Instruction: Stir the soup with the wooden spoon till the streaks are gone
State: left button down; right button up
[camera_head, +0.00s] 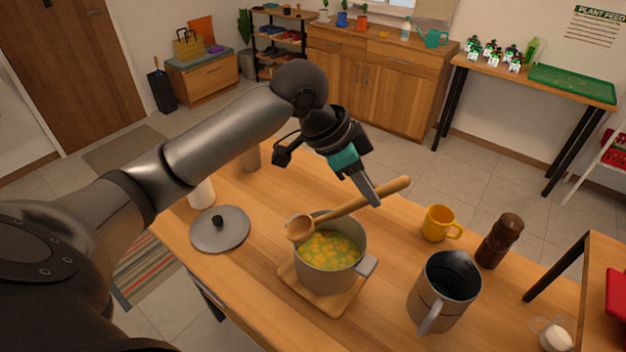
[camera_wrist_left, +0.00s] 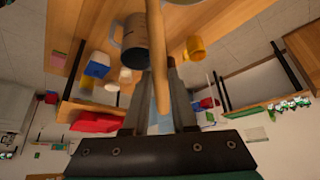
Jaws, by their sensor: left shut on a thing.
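My left gripper (camera_head: 372,198) is shut on the handle of the wooden spoon (camera_head: 345,208), beyond the pot. In the left wrist view the spoon (camera_wrist_left: 160,75) runs between the fingers. The spoon is tilted, its bowl end at the lower left, over the pot's far left rim; I cannot tell if it touches the rim. The grey pot (camera_head: 322,279) stands on a wooden board (camera_head: 343,304). Its soup (camera_head: 328,250) shows green and yellow patches. The spoon bowl appears above the soup, not in it. My right gripper is not in view.
A grey lid (camera_head: 220,232) lies left of the pot. To the right stand a large dark mug (camera_head: 440,300), a yellow mug (camera_head: 438,224) and a brown pepper mill (camera_head: 500,241). The wooden table (camera_head: 395,235) is clear between the pot and the yellow mug.

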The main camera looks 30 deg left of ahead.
pick_arm(q)
jog(key=s+a+m+g+y+p, duration=0.4)
jog(key=s+a+m+p, duration=0.1)
jog(key=s+m+p, duration=0.2)
jog(key=shift+s+m+y+p, duration=0.35)
jog(key=shift+s+m, duration=0.3)
jog(key=shift+m, duration=0.45)
jog(key=shift+a, duration=0.1)
